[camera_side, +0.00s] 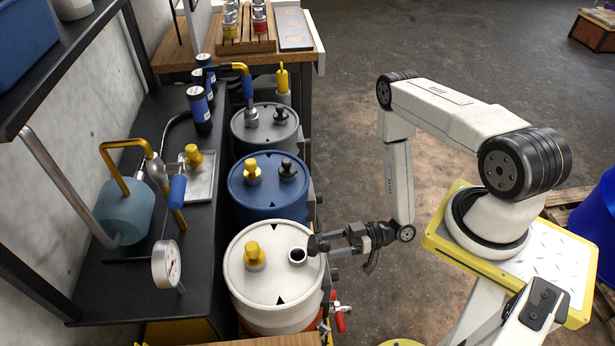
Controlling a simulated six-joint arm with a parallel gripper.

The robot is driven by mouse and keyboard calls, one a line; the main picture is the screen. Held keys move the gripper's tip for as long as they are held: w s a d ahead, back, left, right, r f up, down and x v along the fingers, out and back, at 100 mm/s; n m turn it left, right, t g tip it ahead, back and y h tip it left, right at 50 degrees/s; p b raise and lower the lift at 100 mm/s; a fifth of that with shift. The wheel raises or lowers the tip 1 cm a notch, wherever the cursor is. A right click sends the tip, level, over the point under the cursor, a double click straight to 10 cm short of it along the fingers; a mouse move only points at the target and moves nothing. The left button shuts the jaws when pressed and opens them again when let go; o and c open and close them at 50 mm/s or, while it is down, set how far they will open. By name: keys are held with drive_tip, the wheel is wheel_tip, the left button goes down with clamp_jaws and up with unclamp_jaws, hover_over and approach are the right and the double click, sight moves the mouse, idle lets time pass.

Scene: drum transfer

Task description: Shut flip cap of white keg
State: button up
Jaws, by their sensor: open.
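The white keg (273,287) stands nearest in the row of drums. On its lid are a yellow cap (254,257) and, to the right, an open round port (297,256). A small dark piece (313,244), apparently the flip cap, stands up at the port's right edge. My gripper (329,241) is open and reaches in from the right, level with the rim. Its fingertips are close to the dark piece; I cannot tell whether they touch it.
A blue keg (268,197) and a grey keg (264,134) stand behind the white one. To the left is a black bench (133,290) with a pump and a pressure gauge (167,264). Red-handled valves (340,320) stick out low at right.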

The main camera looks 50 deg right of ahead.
drive_tip(key=shift+x, duration=0.9)
clamp_jaws()
